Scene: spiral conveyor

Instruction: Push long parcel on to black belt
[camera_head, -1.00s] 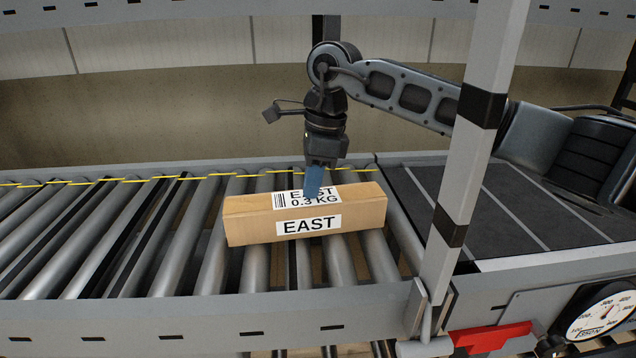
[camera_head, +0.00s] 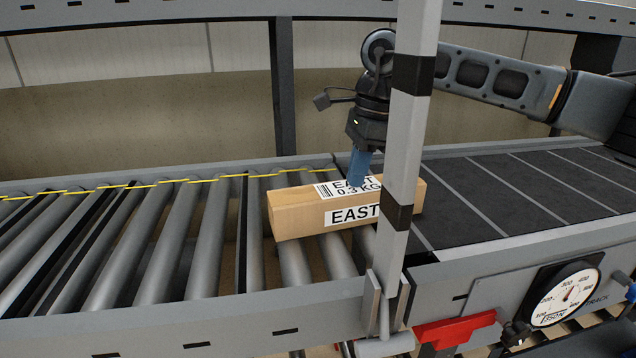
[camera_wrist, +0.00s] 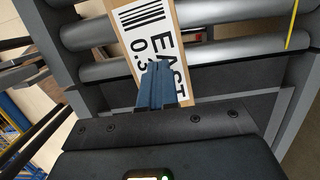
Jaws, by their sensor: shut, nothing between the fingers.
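The long parcel (camera_head: 295,214) is a brown box with white labels reading EAST and 0.3 KG. It lies on the rollers, and its right end reaches the near edge of the black belt (camera_head: 480,210). The upright post hides part of that end. My gripper (camera_head: 357,183) is shut, with its blue fingers pointing down at the parcel's top label. In the wrist view, the shut fingers (camera_wrist: 160,80) cover part of the label on the parcel (camera_wrist: 133,45). I cannot tell whether the fingertips touch the top.
The upright post (camera_head: 405,130) stands in front of the parcel. A side rail (camera_head: 230,315) runs along the front. A dial scale (camera_head: 566,295) and red part (camera_head: 455,328) sit at the lower right. The belt is clear.

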